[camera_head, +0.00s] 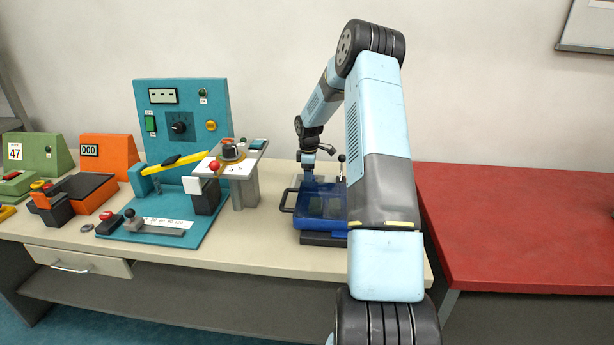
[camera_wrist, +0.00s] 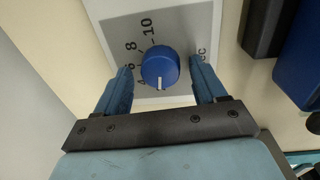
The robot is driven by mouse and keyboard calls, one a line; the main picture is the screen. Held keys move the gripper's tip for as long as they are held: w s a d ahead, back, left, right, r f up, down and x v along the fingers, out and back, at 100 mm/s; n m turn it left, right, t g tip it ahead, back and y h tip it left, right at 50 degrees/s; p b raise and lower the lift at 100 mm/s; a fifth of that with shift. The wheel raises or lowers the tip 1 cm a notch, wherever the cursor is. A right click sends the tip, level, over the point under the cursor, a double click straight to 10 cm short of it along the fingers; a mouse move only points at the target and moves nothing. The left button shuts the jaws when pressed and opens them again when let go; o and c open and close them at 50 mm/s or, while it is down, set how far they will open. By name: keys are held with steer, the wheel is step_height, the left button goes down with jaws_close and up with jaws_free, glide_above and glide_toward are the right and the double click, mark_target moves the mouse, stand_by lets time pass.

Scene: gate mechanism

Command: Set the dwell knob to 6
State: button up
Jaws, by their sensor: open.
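The blue dwell knob (camera_wrist: 160,66) is in the wrist view, on a grey dial plate (camera_wrist: 120,32) with a white border. The numbers 6, 8 and 10 run up its left side, and letters that look like the end of "sec" are at its right. A short white mark on the knob points down in the picture, away from the 6. My gripper (camera_wrist: 160,70) is open, with one blue finger on each side of the knob and a visible gap on both sides. In the head view I cannot make out the knob.
A dark block and a blue object (camera_wrist: 303,60) are right of the dial in the wrist view. In the head view, a blue tray-like fixture (camera_head: 317,204) is beside my arm. The teal gate panel (camera_head: 181,105) stands left. The red table (camera_head: 520,225) is clear.

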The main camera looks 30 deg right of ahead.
steer(key=shift+c, duration=0.3)
steer(key=shift+r, duration=0.1)
steer(key=c, duration=0.9)
steer(key=shift+a, duration=0.25)
steer(key=shift+c, duration=0.4)
steer(key=shift+d, duration=0.15)
steer(key=shift+m, duration=0.3)
steer(key=m, duration=0.6)
steer(key=shift+w+r+m, duration=0.1)
steer(key=shift+w+m, duration=0.15)
steer(key=shift+m, duration=0.05)
steer(key=m, duration=0.4)
steer(key=shift+d+g, duration=0.1)
steer(key=shift+g, duration=0.2)
steer(key=shift+m, duration=2.2)
